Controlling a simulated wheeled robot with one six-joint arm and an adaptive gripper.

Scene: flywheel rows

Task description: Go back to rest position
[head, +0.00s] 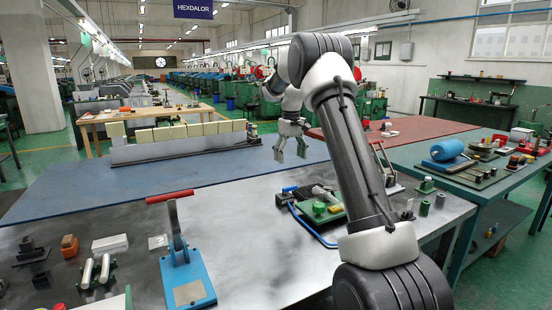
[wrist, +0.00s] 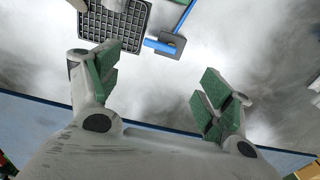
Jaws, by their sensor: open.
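My gripper (head: 291,147) hangs from the bent arm above the far part of the metal workbench, near the edge of the blue mat. In the wrist view its two green-padded fingers (wrist: 160,96) stand wide apart with nothing between them. Bare grey metal bench top (wrist: 150,85) lies below the gap. My arm rises from the lower right of the head view and hides part of the bench behind it.
A blue toggle press with a red handle (head: 188,277) stands at the front. A rack of pale blocks (head: 185,148) stands on the blue mat (head: 60,190).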

